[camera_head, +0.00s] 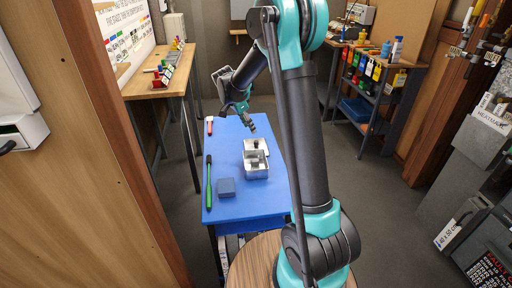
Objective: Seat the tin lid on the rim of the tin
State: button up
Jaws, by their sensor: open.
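A silvery rectangular tin (257,173) stands on the blue table (233,210). A second shiny metal piece, which looks like the tin lid (250,144), shows directly behind it. I cannot tell whether this lid lies flat on the table, leans on the tin or overlaps its rim. Dark patches show inside both shapes. My gripper (251,127) is open and empty, pointing down just behind the metal piece and apparently a little above it. The exact gap is too small to judge.
On the table, a grey-blue block (226,188) and a green-handled tool (209,183) lie left of the tin. A small red-capped item (209,125) is at the back left. A workbench (158,82) stands left and a shelf rack (372,92) back right.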

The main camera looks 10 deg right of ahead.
aim_at(256, 141)
jog(key=x, duration=0.9)
jog(key=shift+w+f, duration=0.1)
jog(key=shift+f, duration=0.3)
grip_shut()
